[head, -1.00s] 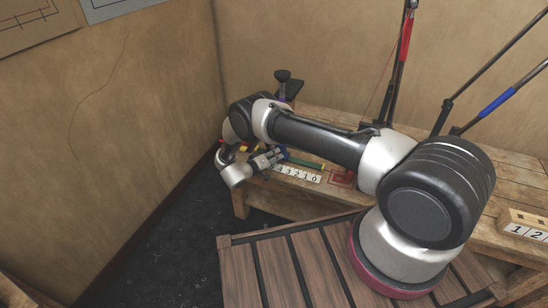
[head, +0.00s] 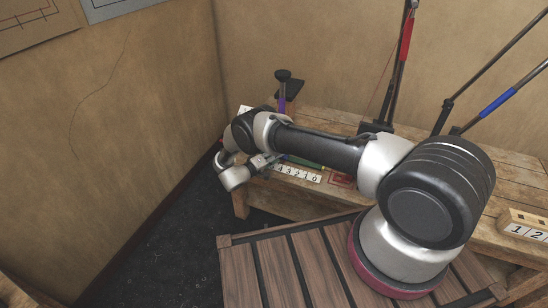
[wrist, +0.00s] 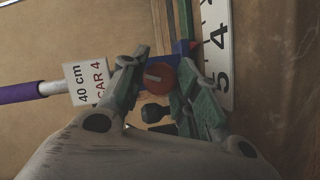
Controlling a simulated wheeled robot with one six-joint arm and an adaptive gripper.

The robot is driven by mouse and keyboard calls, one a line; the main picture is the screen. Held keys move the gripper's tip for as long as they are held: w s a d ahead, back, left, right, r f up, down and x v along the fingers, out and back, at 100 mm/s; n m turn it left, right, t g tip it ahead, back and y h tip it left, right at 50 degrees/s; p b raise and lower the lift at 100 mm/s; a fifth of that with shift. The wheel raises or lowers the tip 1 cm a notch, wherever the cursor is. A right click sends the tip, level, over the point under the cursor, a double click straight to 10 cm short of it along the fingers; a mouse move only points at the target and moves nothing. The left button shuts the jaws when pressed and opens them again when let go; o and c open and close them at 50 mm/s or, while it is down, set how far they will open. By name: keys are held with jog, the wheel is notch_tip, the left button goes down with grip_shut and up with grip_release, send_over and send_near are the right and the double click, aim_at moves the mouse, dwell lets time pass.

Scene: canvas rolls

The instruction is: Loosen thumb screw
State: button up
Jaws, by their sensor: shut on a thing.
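The thumb screw (wrist: 159,79) is a round red-orange knob with a pale bar across its face. In the wrist view it sits between the two green fingers of my gripper (wrist: 158,72), which is shut on it. A blue block (wrist: 184,47) lies just beyond the screw, beside the number strip (wrist: 216,50). In the head view my gripper (head: 263,162) is small, at the bench's left end by the number strip (head: 298,173); the screw cannot be made out there.
A label reading "40 cm CAR 4" (wrist: 87,83) is beside the left finger, on a purple rod (wrist: 22,92). A black knob (wrist: 155,112) lies below the screw. In the head view a black-topped post (head: 283,76) stands behind my wrist. Red and blue poles stand farther right.

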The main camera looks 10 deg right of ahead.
jog(key=o, duration=1)
jog(key=v, duration=1.2)
